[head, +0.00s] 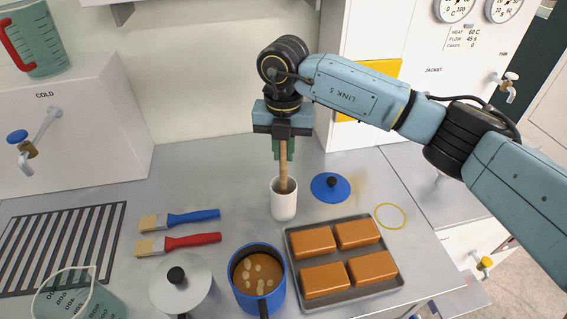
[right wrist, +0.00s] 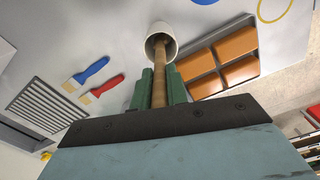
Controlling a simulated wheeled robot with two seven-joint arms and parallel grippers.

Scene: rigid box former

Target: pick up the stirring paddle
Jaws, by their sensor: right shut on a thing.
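The stirring paddle (head: 283,172) is a light wooden stick, upright, with its lower end inside a white cup (head: 284,203). The cup hides that lower end. My right gripper (head: 283,150) is above the cup, pointing down, shut on the paddle's upper part. In the right wrist view the paddle (right wrist: 160,80) runs between the green fingers (right wrist: 160,88) toward the white cup (right wrist: 160,40). My left gripper is not in view.
Near the cup are a blue lid (head: 330,187), a blue pot (head: 257,290) of brown liquid, a tray (head: 393,283) of orange-brown blocks, and blue and red brushes (head: 190,217) (head: 190,241). A grey lidded pot (head: 185,290) and measuring jug (head: 78,300) stand at front left.

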